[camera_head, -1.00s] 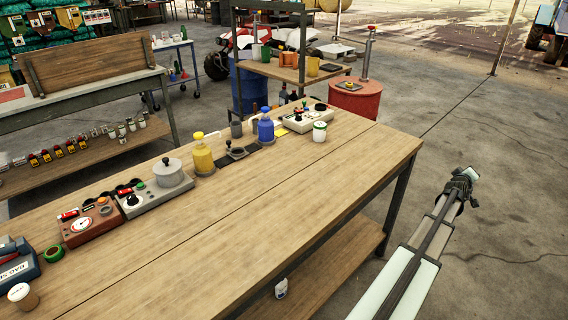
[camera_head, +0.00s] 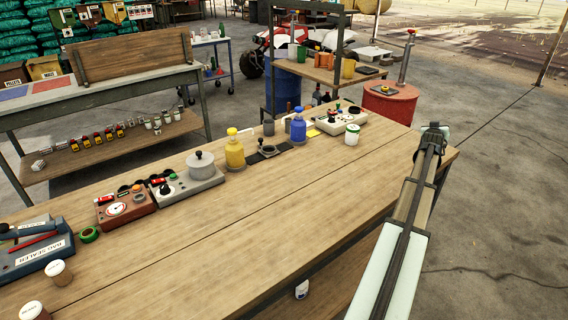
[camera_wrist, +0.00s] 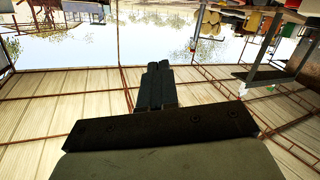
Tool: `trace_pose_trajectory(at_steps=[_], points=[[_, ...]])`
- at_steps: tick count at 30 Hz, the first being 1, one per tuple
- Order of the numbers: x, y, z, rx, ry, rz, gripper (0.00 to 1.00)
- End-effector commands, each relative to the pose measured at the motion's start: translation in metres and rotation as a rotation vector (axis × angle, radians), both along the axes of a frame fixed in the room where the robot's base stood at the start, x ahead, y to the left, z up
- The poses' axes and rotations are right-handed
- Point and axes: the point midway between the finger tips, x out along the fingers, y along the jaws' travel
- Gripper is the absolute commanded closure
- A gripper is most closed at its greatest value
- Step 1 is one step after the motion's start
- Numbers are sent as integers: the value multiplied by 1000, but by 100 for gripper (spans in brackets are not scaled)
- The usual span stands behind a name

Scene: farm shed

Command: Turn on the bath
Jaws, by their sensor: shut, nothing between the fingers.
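On the wooden workbench (camera_head: 250,205) stands a grey unit (camera_head: 192,192) with a lidded grey pot (camera_head: 201,168), a black knob, a green button and a red-and-black part. A cream unit (camera_head: 322,127) with a black knob and a dark round plate stands near the far end. I cannot tell for certain which unit is the bath. My gripper (camera_head: 437,128) is beyond the bench's right end in the head view, apart from both units. In the wrist view its fingers (camera_wrist: 156,85) are together and empty. The bench units do not show clearly there.
A red drum (camera_head: 390,105) stands beyond.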

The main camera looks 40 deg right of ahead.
Motion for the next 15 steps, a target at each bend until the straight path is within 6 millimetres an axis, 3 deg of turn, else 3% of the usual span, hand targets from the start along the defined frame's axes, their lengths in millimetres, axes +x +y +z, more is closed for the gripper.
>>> trace_pose_trajectory(at_steps=[1,3,15], points=[[22,9,1,21,-20,21,100],[47,21,2,54,-50,45,100],[184,102,6,253,-193,183,100]])
